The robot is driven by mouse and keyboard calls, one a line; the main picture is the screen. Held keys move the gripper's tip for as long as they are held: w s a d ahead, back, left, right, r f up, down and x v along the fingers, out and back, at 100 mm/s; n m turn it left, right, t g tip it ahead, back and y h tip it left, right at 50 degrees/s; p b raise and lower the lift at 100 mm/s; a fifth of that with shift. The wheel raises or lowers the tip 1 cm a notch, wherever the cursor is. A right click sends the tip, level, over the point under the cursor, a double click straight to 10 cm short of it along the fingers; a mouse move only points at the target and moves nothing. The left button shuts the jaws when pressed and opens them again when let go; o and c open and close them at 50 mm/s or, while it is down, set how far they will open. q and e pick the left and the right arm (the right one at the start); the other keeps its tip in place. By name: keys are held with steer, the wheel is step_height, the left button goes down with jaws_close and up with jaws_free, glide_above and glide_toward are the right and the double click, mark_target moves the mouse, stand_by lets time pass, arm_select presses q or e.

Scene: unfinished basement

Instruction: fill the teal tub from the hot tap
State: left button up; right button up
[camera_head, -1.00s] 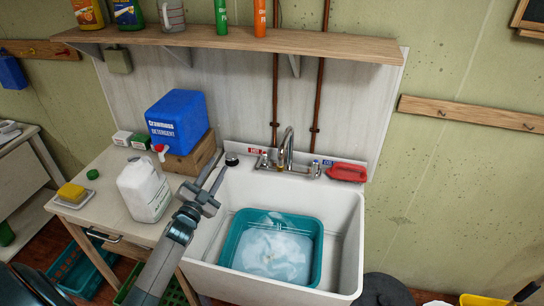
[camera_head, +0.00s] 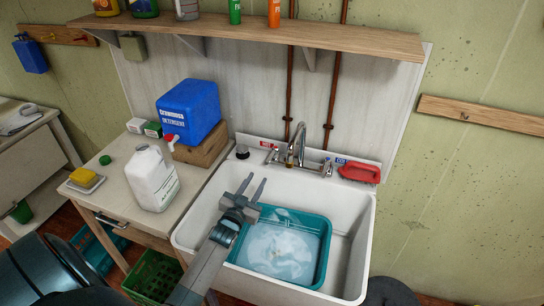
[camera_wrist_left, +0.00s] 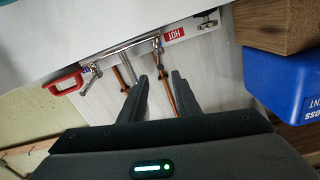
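The teal tub (camera_head: 326,246) stands in the white sink and holds cloudy, pale water with white patches. The chrome tap (camera_head: 299,143) rises at the sink's back; I cannot make out a stream from its spout. The hot handle (camera_head: 272,156) is left of the spout beside the red HOT label, which also shows in the left wrist view (camera_wrist_left: 174,34). The cold handle (camera_head: 327,168) is on the right by a blue label. My left gripper (camera_head: 251,184) is open and empty above the tub's back left corner, short of the hot handle. My right gripper is out of view.
A white jug (camera_head: 150,180) and a blue detergent container (camera_head: 188,112) on a wooden block (camera_head: 205,148) stand left of the sink. A red object (camera_head: 360,173) lies on the sink's back right ledge. A shelf (camera_head: 290,36) overhangs the back.

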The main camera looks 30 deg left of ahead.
mark_target(273, 153)
arm_select(q)
steer(key=b+x, duration=0.8)
steer(key=x, duration=0.6)
steer(key=shift+w+f, duration=0.2)
steer(key=shift+w+a+r+b, duration=0.1)
steer(key=shift+w+a+b, duration=0.05)
steer(key=shift+w+b, duration=0.4)
steer(key=shift+w+r, duration=0.1)
steer(key=shift+w, duration=0.1)
steer(key=shift+c, duration=0.2)
jaws_close()
